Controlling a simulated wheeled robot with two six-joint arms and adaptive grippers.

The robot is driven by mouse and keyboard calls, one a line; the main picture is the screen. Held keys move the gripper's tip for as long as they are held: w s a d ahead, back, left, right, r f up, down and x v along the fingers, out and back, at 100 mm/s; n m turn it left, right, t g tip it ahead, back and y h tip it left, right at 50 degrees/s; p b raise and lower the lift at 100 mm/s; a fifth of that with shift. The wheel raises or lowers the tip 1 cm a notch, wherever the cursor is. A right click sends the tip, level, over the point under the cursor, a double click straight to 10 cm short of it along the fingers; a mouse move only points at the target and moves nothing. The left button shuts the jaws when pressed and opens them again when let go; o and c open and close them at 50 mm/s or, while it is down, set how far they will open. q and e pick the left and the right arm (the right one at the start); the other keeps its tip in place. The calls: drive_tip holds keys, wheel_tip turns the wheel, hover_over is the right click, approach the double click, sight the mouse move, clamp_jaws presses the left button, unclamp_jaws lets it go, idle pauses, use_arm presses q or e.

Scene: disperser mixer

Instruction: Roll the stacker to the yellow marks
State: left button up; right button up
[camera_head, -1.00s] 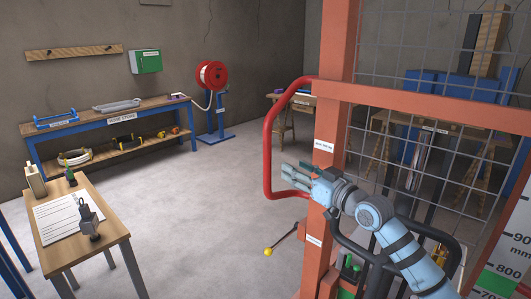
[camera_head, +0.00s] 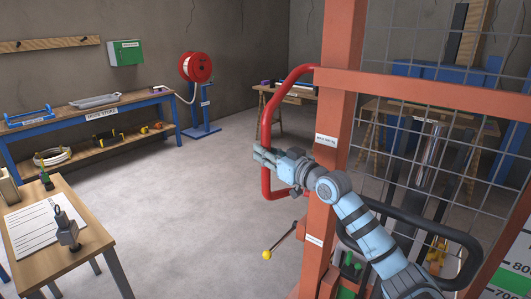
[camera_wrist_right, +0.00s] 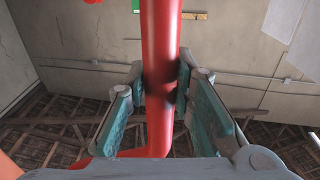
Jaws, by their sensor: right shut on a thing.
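The stacker is an orange-red steel frame with an upright mast (camera_head: 338,60) and wire mesh, filling the right side of the head view. A red loop handle (camera_head: 288,82) sticks out from the mast's left side. My right gripper (camera_head: 265,156) is shut on the handle's upright bar. In the right wrist view the red bar (camera_wrist_right: 160,50) runs between the two green-padded fingers (camera_wrist_right: 160,92). My left gripper is out of view. I see no yellow floor marks in these frames.
A yellow-knobbed lever (camera_head: 267,254) stands low, left of the mast. A small wooden table (camera_head: 85,243) is at the lower left. A blue-legged workbench (camera_head: 75,125) and a red hose reel (camera_head: 196,67) are along the wall. The grey floor (camera_head: 180,190) between them is open.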

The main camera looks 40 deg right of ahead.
clamp_jaws()
drive_tip(key=shift+s+a+f+p, duration=0.1)
drive_tip(key=shift+a+f+p, duration=0.1)
drive_tip(key=shift+a+p, duration=0.3)
drive_tip(key=shift+s+a+f+p, duration=0.15)
drive_tip(key=shift+a+p, duration=0.15)
drive_tip(key=shift+p, duration=0.3)
drive_tip(key=shift+o, duration=2.3)
unclamp_jaws()
drive_tip(key=shift+a, duration=0.2)
drive_tip(key=o, duration=0.3)
drive_tip(key=shift+a+r, duration=0.2)
wheel_tip(320, 180, up, 10)
drive_tip(key=shift+w+d+r, duration=0.1)
drive_tip(key=shift+d, duration=0.05)
